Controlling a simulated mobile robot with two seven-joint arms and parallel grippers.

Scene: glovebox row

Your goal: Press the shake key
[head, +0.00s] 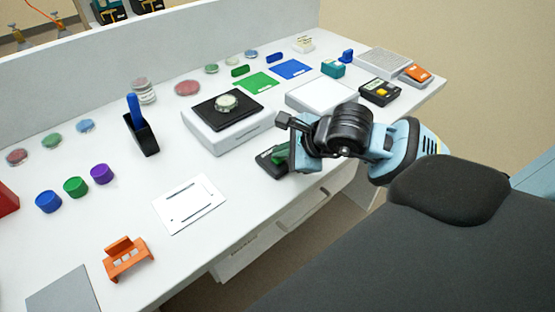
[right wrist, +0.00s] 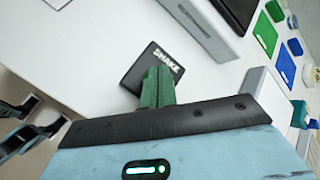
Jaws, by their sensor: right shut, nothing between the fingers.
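The shake key unit is a dark box (head: 266,160) near the table's front edge, partly hidden by my right gripper. In the right wrist view its dark top (right wrist: 148,62) carries the white word "SHAKE". My right gripper (head: 280,156) points down at this unit. In the right wrist view its green fingers (right wrist: 156,84) are shut together with nothing between them, and their tips overlap the dark top beside the lettering. The key's pressing face is hidden, and I cannot tell whether the tips touch it. My left gripper is not in view.
A white device with a black platform (head: 247,108) and a jar (head: 227,102) stands behind the unit. A white box (head: 322,95) and a dark box with a yellow button (head: 381,91) stand to the right. A white slotted plate (head: 188,204) lies to the left.

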